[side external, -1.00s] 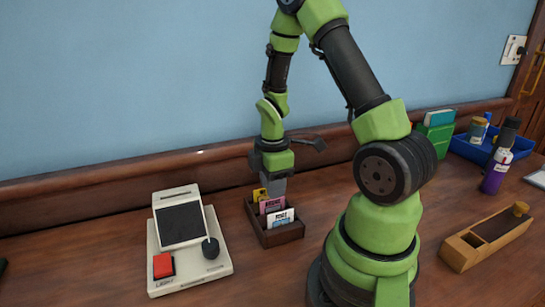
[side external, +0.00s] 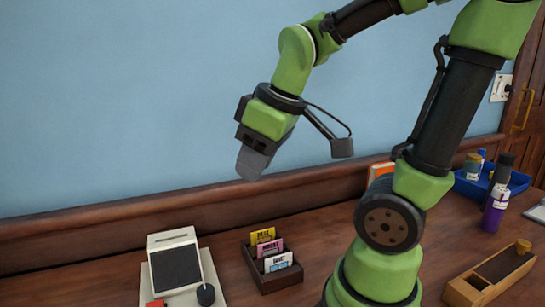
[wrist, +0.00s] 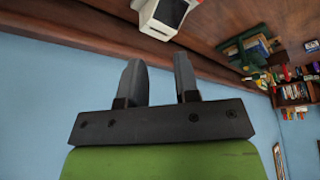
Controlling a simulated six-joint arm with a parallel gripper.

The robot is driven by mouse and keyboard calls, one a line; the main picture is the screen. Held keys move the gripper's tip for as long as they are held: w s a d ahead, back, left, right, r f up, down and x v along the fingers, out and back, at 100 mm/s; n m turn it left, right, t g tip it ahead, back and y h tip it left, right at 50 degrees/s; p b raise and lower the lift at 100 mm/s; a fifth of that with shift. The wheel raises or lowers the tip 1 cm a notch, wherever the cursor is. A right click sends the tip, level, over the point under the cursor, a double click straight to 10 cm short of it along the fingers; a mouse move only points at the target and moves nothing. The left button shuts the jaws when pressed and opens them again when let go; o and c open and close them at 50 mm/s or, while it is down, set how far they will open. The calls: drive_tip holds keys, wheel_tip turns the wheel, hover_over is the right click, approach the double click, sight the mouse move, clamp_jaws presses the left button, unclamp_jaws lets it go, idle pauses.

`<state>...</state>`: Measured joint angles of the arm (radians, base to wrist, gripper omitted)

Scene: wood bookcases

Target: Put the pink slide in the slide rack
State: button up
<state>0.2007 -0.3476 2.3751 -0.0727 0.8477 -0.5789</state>
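The pink slide (side external: 269,247) stands in the slide rack (side external: 275,286), a small dark wooden box, between a yellow slide (side external: 262,236) and a white and blue slide (side external: 278,262). Its lower part is hidden by the slide in front of it. My gripper (side external: 252,167) is raised well above the rack, up against the blue wall in the picture, and touches nothing. In the wrist view the two fingers of my gripper (wrist: 160,78) are apart, with nothing between them. The rack is not clear in the wrist view.
A white viewer (side external: 175,267) with a dark screen stands left of the rack. Right of my arm are a long wooden box (side external: 463,288), a purple bottle (side external: 494,212) and a blue tray (side external: 466,188). An orange thing (side external: 380,171) is partly hidden behind my arm.

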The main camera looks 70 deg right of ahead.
drive_tip(key=s+a+r+m+t+y, duration=0.1)
drive_tip(key=s+a+r+m+t, duration=0.1)
drive_tip(key=s+a+r+m, duration=0.1)
drive_tip(key=shift+s+a+m+t+y, duration=0.3)
drive_tip(key=shift+s+a+m+y, duration=0.1)
drive_tip(key=shift+s+a+m, duration=0.55)
